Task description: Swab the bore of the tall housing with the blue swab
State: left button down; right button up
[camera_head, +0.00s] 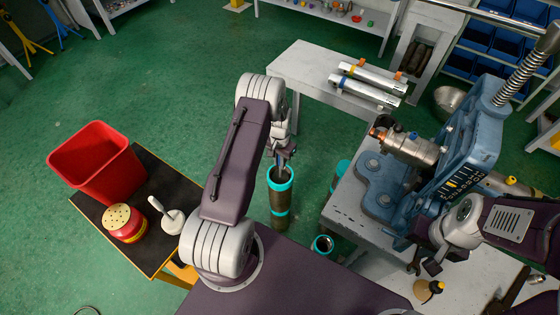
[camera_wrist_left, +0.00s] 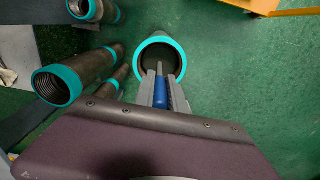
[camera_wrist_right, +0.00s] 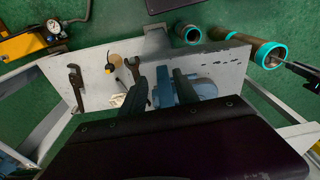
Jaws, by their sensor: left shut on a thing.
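The tall housing (camera_head: 280,207) is a dark upright pipe with a teal rim, standing between the black side table and the grey bench. Its open mouth faces up in the left wrist view (camera_wrist_left: 178,43). My left gripper (camera_head: 283,160) is at the mouth of this housing, shut on the blue swab (camera_wrist_left: 160,92). My right gripper (camera_wrist_right: 160,85) is open and empty above the front of the grey bench.
Other teal-rimmed pipes (camera_head: 322,244) stand nearby. A blue pipe vise (camera_head: 385,180) holds a metal cylinder on the grey bench (camera_head: 345,213). The black table (camera_head: 150,240) carries a red bin (camera_head: 98,160), a red perforated can (camera_head: 124,222) and a white-handled pot (camera_head: 172,221).

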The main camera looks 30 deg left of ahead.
dwell(0.3)
pick_arm(q)
jog(key=shift+r+p, duration=3.5)
jog(key=shift+r, duration=1)
notch_tip(320, 180, up, 8)
jog(key=p, duration=0.6)
